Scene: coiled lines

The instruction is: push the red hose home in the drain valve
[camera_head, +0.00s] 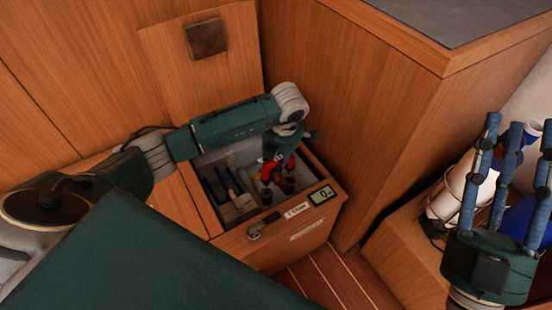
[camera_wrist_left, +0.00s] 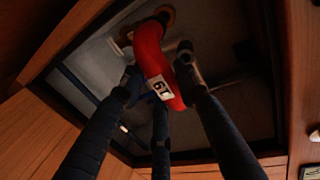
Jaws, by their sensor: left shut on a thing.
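The red hose (camera_wrist_left: 152,62) shows in the left wrist view as a short curved length with a white number label. Its upper end meets a brown ring-shaped fitting (camera_wrist_left: 165,15); how deep it sits, and whether this is the drain valve, I cannot tell. My left gripper (camera_wrist_left: 160,82) is shut on the hose, its dark fingers around the labelled part. In the head view the red hose (camera_head: 268,170) is partly hidden by my left gripper (camera_head: 287,150), inside the open wooden locker. My right gripper (camera_head: 508,175) is at the far right, fingers spread and empty.
The locker's front panel (camera_head: 290,240) carries labels, a small display (camera_head: 321,195) and a metal latch or handle (camera_head: 262,226). Blue-edged parts (camera_head: 225,185) stand inside at left. A tall wooden cabinet (camera_head: 365,110) rises close on the right. Bottles (camera_head: 470,180) stand behind my right gripper.

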